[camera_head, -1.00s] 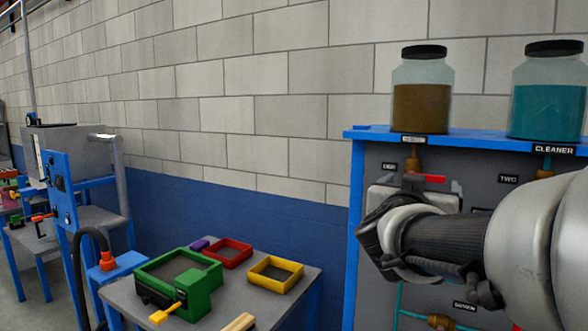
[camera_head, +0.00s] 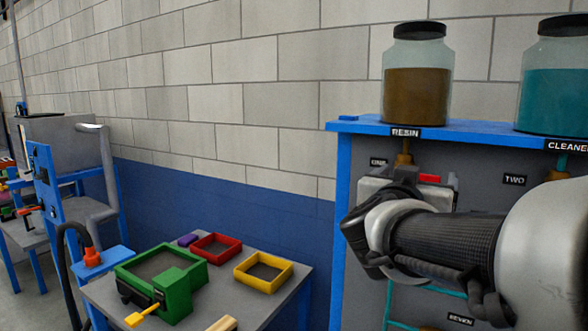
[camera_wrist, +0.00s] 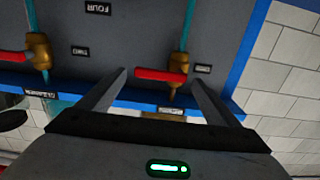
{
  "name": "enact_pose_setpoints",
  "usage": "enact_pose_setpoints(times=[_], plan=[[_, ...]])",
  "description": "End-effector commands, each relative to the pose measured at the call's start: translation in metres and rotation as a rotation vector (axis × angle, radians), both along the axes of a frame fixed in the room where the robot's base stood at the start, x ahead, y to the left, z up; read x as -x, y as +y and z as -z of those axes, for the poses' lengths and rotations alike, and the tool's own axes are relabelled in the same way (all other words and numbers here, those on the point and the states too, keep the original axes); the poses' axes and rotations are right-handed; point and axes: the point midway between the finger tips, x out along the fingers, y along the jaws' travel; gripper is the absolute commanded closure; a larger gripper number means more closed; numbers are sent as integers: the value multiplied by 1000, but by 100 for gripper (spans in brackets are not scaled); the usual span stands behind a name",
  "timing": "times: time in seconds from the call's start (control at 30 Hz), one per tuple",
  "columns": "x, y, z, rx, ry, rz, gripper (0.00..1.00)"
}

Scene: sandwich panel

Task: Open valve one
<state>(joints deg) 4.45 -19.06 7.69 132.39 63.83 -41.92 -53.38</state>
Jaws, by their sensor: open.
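Valve one is a brass valve body (camera_wrist: 178,68) with a red handle (camera_wrist: 152,75). In the head view, its red handle (camera_head: 430,179) shows just above my wrist, below the resin jar, near the ONE label (camera_head: 378,162). The handle lies crosswise on the pipe. My gripper (camera_wrist: 158,78) is open. In the wrist view, the handle and valve body appear between its two fingers, with no clear contact; the remaining depth cannot be told. In the head view my wrist hides most of the valve and the fingers.
A second brass valve (camera_wrist: 38,50) with a red handle is near the TWO label (camera_wrist: 80,50). The resin jar (camera_head: 416,85) and cleaner jar (camera_head: 552,85) stand on the blue shelf (camera_head: 470,131). A table with a green box (camera_head: 165,280) is at lower left.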

Motion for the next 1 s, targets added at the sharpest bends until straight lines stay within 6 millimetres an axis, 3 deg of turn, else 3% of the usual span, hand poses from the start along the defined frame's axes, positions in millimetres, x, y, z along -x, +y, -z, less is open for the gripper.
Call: enact_pose_setpoints(times=[0.37,0.7,1.0], plan=[[1,1,0,1,1,0,15],[0,1,0,1,1,0,73],[-8,1,3,-29,-20,0,74]])
